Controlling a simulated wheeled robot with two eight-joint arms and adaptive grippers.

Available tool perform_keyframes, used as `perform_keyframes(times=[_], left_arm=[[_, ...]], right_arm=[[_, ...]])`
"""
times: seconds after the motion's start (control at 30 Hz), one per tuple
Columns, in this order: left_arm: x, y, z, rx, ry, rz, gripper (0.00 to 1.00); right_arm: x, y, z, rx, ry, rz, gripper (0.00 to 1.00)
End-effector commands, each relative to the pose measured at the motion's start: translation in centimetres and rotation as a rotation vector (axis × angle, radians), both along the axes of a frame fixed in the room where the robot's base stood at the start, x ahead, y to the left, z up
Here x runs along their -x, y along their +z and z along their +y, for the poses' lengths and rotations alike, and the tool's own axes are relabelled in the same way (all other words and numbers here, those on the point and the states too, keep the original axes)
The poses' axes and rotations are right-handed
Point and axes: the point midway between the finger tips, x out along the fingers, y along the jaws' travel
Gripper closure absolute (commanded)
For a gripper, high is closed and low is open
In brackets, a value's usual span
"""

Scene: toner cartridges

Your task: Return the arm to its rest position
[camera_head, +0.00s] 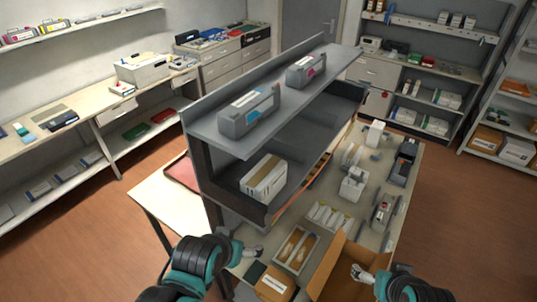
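My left arm comes in at the bottom left, and its gripper (256,251) is low over the near end of the workbench, beside a tray (295,250) with pale items. My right gripper (358,271) is at the bottom right, in front of or over an open cardboard box (345,268). Both grippers are too small to tell whether their fingers are open or shut. I see nothing clearly held in either. A grey toner cartridge with a blue label (248,110) and one with a magenta label (307,70) sit on the upper grey shelf (275,98).
A white-and-tan box (264,178) stands on the lower shelf. A brown box (274,284) is near my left gripper. The workbench (401,212) carries white containers and small devices along its right side. Storage shelves (440,90) line the back. Open floor (450,215) lies to the right.

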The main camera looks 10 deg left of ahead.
Motion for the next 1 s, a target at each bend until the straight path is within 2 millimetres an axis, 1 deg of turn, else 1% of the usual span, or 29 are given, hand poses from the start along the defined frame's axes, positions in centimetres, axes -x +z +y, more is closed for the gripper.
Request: perform_keyframes(times=[0.03,0.07,0.17,0.27,0.3,0.37,0.4,0.47,0.5,0.57,0.6,0.67,0.7,0.8,0.9,1.0], left_arm=[[0.0,-1.5,0.0,0.000,0.000,0.000,0.11],[0.0,-2.1,0.0,0.000,0.000,0.000,0.11],[0.0,-4.9,0.0,0.000,0.000,0.000,0.11],[0.0,-8.4,0.0,0.000,0.000,0.000,0.11],[0.0,-9.9,0.0,0.000,0.000,0.000,0.11],[0.0,-12.1,0.0,0.000,0.000,0.000,0.11],[0.0,-13.5,0.0,0.000,0.000,0.000,0.11],[0.0,-15.6,0.0,0.000,0.000,0.000,0.11],[0.0,-17.0,0.0,0.000,0.000,0.000,0.11],[0.0,-19.1,0.0,0.001,-0.001,0.000,0.11],[0.0,-20.5,0.0,0.001,-0.001,0.000,0.11],[0.0,-22.6,0.0,0.001,-0.001,0.000,0.11],[0.0,-24.0,0.0,0.001,-0.001,0.000,0.11],[0.0,-27.4,0.0,0.001,-0.001,0.000,0.11],[0.0,-29.9,0.0,0.001,-0.001,0.000,0.11],[0.0,-31.1,0.0,0.001,-0.001,0.000,0.11]], right_arm=[[0.0,-1.5,0.0,0.000,0.000,0.000,0.11],[0.0,-2.1,0.0,0.000,0.000,0.000,0.11],[0.0,-4.9,0.0,0.000,0.000,0.000,0.11],[0.0,-8.4,0.0,0.000,0.000,0.000,0.11],[0.0,-9.9,0.0,0.000,0.000,0.000,0.11],[0.0,-12.1,0.0,0.000,0.000,0.000,0.11],[0.0,-13.5,0.0,0.000,0.000,0.000,0.11],[0.0,-15.6,0.0,0.000,0.000,0.000,0.11],[0.0,-17.0,0.0,0.000,0.000,0.000,0.11],[0.0,-19.1,0.0,0.000,0.000,0.000,0.11],[0.0,-20.5,0.0,0.000,0.000,0.000,0.11],[0.0,-22.6,0.0,0.000,0.000,0.000,0.11],[0.0,-24.0,0.0,0.000,0.000,0.000,0.11],[0.0,-27.4,0.0,0.000,0.000,0.000,0.11],[0.0,-29.9,0.0,0.000,0.000,0.000,0.11],[0.0,-31.1,0.0,0.000,0.000,0.000,0.11]])
